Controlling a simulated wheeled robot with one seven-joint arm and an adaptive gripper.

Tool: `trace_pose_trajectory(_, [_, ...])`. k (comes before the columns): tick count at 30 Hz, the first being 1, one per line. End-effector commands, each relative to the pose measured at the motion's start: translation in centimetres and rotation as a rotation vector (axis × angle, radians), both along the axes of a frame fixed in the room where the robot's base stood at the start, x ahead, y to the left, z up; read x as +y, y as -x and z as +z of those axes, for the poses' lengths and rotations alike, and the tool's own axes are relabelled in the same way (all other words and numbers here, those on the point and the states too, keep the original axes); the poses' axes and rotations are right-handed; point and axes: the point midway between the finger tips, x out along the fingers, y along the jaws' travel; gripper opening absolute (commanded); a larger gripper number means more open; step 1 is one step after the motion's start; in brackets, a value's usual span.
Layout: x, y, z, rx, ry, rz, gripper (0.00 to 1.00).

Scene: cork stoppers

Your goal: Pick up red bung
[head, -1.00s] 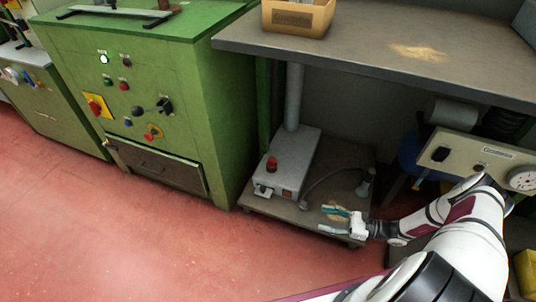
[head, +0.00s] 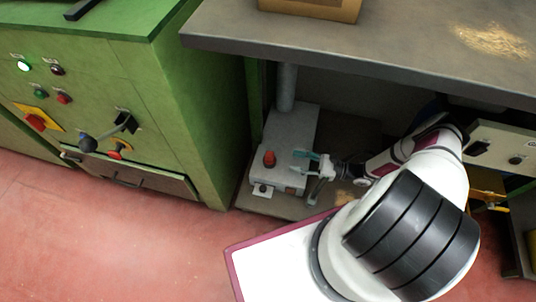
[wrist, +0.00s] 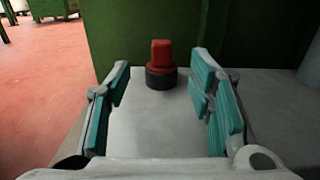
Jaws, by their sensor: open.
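The red bung (head: 269,158) stands upright on a grey metal box (head: 290,128) under the workbench. In the wrist view the bung (wrist: 161,54) has a red top above a dark round base. It stands ahead of my gripper (wrist: 161,82), in line with the gap between the fingers. The fingers have teal pads and are spread open with nothing between them. In the head view my gripper (head: 304,163) is just to the right of the bung, low over the box and apart from the bung.
A green cabinet (head: 165,100) with switches stands close on the left. The workbench top (head: 400,58) overhangs the box, and a grey post (head: 287,88) rises behind the bung. Red floor (head: 120,240) lies open in front.

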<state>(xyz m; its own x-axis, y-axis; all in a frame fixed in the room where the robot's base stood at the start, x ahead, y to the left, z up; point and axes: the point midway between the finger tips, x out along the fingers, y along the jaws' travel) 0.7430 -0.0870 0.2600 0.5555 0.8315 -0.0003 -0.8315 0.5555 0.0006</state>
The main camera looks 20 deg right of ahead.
Motion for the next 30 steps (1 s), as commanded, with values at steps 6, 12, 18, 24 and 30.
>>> trace_pose_trajectory(6, [3.5,-2.3,0.0,-0.002,-0.002,0.002,0.48])
trace_pose_trajectory(12, [4.8,-3.2,0.0,-0.001,0.0,0.001,0.48])
trace_pose_trajectory(18, [5.8,-4.0,-0.1,-0.001,0.0,0.002,0.48])
trace_pose_trajectory(24, [8.1,-5.7,-0.1,-0.001,-0.002,0.002,0.48])
trace_pose_trajectory(30, [9.1,-6.3,0.1,-0.001,0.001,0.001,0.48])
